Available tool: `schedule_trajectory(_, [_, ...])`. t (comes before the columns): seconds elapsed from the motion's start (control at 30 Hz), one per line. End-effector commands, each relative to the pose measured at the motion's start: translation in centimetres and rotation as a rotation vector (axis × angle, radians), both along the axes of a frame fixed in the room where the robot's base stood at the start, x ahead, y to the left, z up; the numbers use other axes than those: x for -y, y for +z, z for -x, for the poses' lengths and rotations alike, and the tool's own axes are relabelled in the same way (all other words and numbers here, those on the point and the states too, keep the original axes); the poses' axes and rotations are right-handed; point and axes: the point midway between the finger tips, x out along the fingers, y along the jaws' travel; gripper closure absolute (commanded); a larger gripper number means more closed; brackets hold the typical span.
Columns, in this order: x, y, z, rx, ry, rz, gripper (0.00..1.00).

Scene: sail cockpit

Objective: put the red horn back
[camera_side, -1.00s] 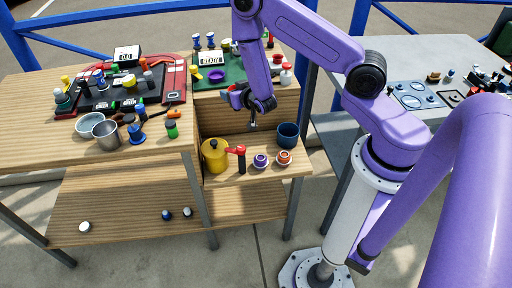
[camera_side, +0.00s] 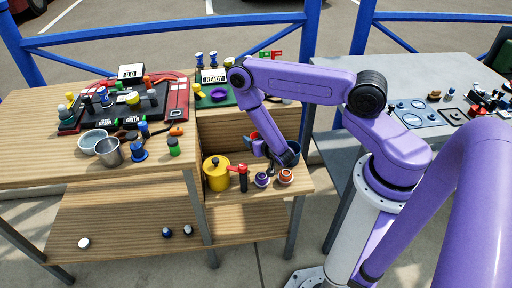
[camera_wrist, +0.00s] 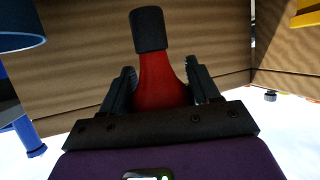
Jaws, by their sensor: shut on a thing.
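In the wrist view my gripper (camera_wrist: 160,72) is shut on a red, flared thing with a dark cap, which I take to be the red horn (camera_wrist: 158,82). It lies between the two dark fingers, its capped end pointing away from the palm. In the side view my gripper (camera_side: 256,143) is low over the small wooden shelf, and only a bit of red shows at it. A red-topped thing on a dark post (camera_side: 242,177) stands on the shelf just left of my wrist. The horn's lower end is hidden by the gripper.
A yellow canister (camera_side: 216,177) stands at the shelf's left. A purple-and-white item (camera_side: 262,180) and an orange one (camera_side: 286,176) stand near its front edge. A blue cup (camera_side: 296,147) is partly behind my wrist. The bench (camera_side: 60,168) at left holds cups and tools.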

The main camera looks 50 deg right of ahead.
Motion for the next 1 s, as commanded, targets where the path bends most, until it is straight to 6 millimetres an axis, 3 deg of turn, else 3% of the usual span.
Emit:
schedule_trajectory(0.3, [0.0, -3.3, 0.0, 0.001, 0.000, 0.000, 0.79])
schedule_trajectory(1.0, [0.0, -4.5, 0.0, 0.000, 0.000, 0.001, 0.79])
